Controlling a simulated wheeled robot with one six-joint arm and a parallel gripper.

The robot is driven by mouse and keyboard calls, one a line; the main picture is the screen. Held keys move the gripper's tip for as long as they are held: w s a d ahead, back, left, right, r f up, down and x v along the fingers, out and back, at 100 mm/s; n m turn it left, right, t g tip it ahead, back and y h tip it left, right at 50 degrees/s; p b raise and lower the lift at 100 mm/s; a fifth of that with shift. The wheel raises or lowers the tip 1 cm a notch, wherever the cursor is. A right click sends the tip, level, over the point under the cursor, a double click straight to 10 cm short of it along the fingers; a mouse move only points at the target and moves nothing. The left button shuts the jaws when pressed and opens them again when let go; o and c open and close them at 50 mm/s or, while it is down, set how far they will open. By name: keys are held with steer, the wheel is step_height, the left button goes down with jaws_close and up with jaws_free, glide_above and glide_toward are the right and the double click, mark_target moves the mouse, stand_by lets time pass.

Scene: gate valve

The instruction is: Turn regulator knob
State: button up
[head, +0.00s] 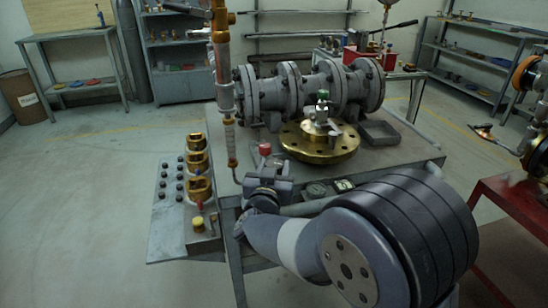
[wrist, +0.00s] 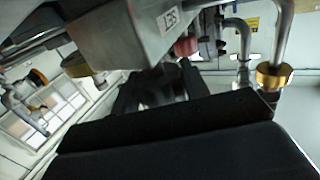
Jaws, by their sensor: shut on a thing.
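My gripper (head: 267,184) is at the near left edge of the grey bench, low in front of a small red knob (head: 265,149). In the wrist view its dark fingers (wrist: 150,88) are closed together around something dark. What they hold is hard to make out; it is taken to be the regulator knob. A red part (wrist: 186,46) shows just beyond the fingers, below a grey block with a label (wrist: 168,20). A large brass flange (head: 320,150) with a small fitting on top lies on the bench behind the gripper.
A grey flanged valve body (head: 310,90) lies along the back of the bench (head: 400,158). An upright pipe (head: 224,85) stands close left of my gripper. A panel with brass fittings (head: 165,225) is further left. A red table (head: 515,205) is at right.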

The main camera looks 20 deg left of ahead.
steer(key=shift+r+m+h+p, duration=0.1)
steer(key=shift+m+h+p, duration=0.3)
steer(key=shift+h+p, duration=0.2)
steer(key=o, duration=1)
steer(key=s, duration=1)
steer(key=shift+s+d+p, duration=0.25)
steer(key=shift+s+p, duration=0.15)
steer(key=shift+p, duration=0.05)
steer(key=shift+c, duration=0.2)
